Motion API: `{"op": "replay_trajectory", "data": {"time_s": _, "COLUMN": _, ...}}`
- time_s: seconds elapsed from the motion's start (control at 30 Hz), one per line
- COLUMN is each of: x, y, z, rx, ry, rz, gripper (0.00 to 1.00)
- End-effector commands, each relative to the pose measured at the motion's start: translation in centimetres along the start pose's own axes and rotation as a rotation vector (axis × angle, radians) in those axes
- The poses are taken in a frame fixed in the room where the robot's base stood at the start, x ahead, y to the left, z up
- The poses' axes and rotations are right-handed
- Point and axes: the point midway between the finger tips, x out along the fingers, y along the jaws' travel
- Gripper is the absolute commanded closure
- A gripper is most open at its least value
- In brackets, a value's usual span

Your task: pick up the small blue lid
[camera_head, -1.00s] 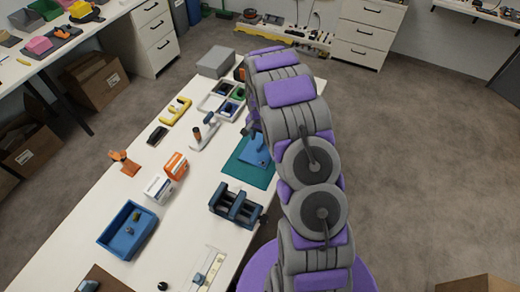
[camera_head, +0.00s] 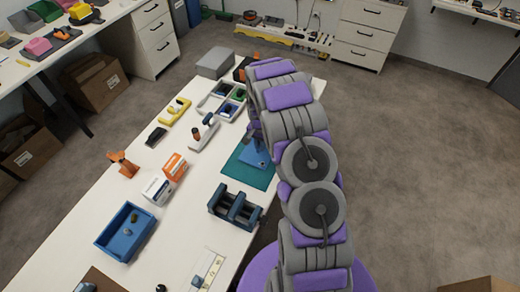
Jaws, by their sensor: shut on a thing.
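A small blue lid (camera_head: 255,156) is on the green mat (camera_head: 240,174) near the right edge of the white table. Its upper right part is hidden by my arm. My gripper (camera_head: 256,139) is above the lid, at its top, mostly hidden behind my arm's links. It is shut on the lid. I cannot tell whether the lid is clear of the mat.
A blue rack (camera_head: 234,207) stands just in front of the mat. A divided grey tray (camera_head: 213,103) lies behind it. A white-handled tool (camera_head: 204,132), a yellow tool (camera_head: 174,110), boxes (camera_head: 174,166) and a blue bin (camera_head: 122,240) are to the left.

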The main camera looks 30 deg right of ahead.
Motion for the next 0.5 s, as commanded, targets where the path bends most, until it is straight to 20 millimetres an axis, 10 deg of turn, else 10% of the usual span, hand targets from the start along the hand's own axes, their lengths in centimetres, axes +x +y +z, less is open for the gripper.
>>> {"op": "replay_trajectory", "data": {"time_s": 0.5, "x": 0.0, "y": -0.01, "z": 0.0, "rx": 0.0, "ry": 0.0, "rz": 0.0, "gripper": 1.0}}
